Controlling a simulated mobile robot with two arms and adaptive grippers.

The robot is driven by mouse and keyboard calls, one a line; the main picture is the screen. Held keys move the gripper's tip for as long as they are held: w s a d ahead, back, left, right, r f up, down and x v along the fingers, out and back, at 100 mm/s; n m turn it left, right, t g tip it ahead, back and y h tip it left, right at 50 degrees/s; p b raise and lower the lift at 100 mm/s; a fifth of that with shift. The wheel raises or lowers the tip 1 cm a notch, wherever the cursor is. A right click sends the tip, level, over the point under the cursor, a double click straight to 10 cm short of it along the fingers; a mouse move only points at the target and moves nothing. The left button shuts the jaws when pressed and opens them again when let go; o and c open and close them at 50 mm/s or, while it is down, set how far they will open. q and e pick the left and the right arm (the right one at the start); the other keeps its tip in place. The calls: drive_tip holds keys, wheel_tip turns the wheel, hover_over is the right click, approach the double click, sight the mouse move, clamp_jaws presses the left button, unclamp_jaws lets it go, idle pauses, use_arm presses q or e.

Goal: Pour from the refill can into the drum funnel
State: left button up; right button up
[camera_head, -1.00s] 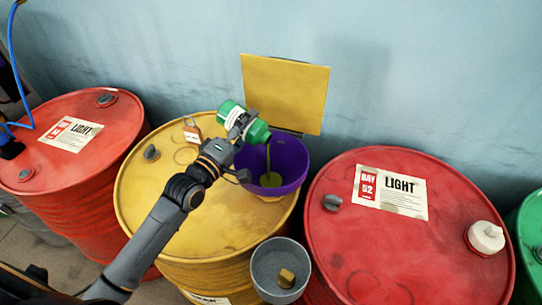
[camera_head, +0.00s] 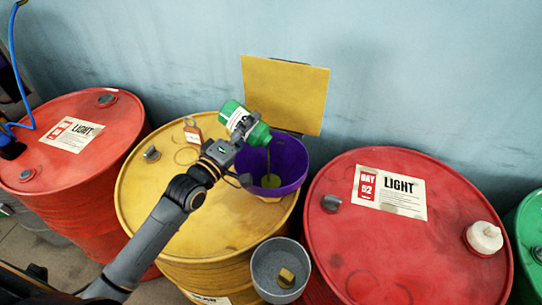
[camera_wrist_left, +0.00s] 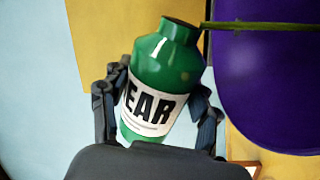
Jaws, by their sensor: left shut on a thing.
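My left gripper (camera_head: 240,128) is shut on the green refill can (camera_head: 232,110), which has a white label. The can is tilted, its mouth down to the right over the purple funnel (camera_head: 291,163). A thin olive stream of oil (camera_head: 268,160) falls from the mouth into the funnel, where a small pool shows at the bottom. The funnel sits on the yellow drum (camera_head: 150,205). In the left wrist view the can (camera_wrist_left: 165,70) is between the fingers, and the stream runs from its mouth across the funnel (camera_wrist_left: 270,90). My right gripper is not in view.
A yellow panel (camera_head: 285,92) stands behind the funnel. A grey bucket (camera_head: 262,262) with a small yellowish object is at the yellow drum's front. Red drums stand left (camera_head: 90,108) and right (camera_head: 400,250). A tagged padlock-like item (camera_head: 193,133) lies on the yellow drum.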

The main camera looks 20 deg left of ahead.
use_arm(q)
drive_tip(key=shift+d+r+m, duration=0.1)
drive_tip(key=shift+r+m, duration=0.1)
drive_tip(key=shift+m, duration=0.1)
drive_tip(key=shift+r+p, duration=0.1)
drive_tip(key=shift+p, duration=0.3)
drive_tip(key=shift+s+d+f+m, duration=0.1)
drive_tip(key=shift+d+f+m, duration=0.15)
drive_tip(key=shift+m, duration=0.45)
drive_tip(key=shift+d+f+m, duration=0.1)
drive_tip(key=shift+f+m, duration=0.05)
drive_tip(key=shift+m, duration=0.15)
